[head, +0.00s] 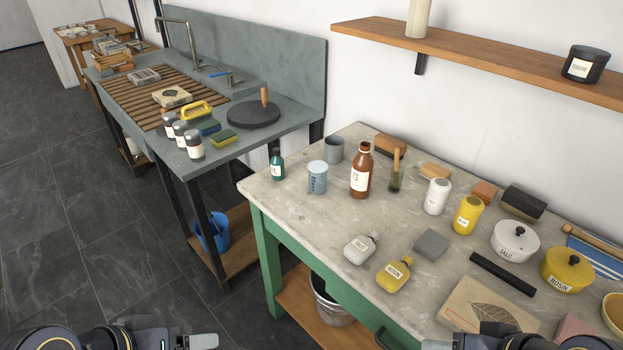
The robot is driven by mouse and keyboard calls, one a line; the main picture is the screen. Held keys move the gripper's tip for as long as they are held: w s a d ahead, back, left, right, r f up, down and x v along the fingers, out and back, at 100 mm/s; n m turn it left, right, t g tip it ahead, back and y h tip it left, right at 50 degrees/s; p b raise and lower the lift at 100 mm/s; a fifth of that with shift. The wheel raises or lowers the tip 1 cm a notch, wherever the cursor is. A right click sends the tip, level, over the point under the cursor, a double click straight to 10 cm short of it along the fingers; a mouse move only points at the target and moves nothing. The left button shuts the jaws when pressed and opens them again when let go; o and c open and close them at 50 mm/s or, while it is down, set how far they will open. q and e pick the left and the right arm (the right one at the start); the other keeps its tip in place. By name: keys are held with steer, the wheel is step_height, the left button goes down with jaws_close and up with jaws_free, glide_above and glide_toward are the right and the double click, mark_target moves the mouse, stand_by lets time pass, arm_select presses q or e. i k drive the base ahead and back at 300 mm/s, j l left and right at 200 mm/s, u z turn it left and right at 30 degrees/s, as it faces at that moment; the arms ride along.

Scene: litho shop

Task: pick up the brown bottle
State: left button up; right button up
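The brown bottle (361,172) stands upright on the stone-topped green table (290,209), with a white label facing me. A blue-white measuring cup (317,177) is to its left, and a brush (396,172) with a wooden handle is close on its right. My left gripper (205,342) is at the bottom edge, left of the table and far from the bottle; only part of it shows. My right gripper (432,345) is at the bottom edge near the table's front, also apart from the bottle. The frame cuts both off, and their finger gaps cannot be made out.
A small green bottle (277,164) and a grey cup (334,150) stand left of the brown bottle. A white canister (436,196) and yellow canister (467,214) stand to the right. A shelf (470,57) hangs above.

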mark_target(363, 164)
steer(key=i+j+z, duration=0.6)
steer(key=j, duration=0.35)
steer(key=i+j+z, duration=0.15)
steer(key=i+j, duration=0.15)
steer(key=i+j+z, duration=0.2)
steer(key=j, duration=0.3)
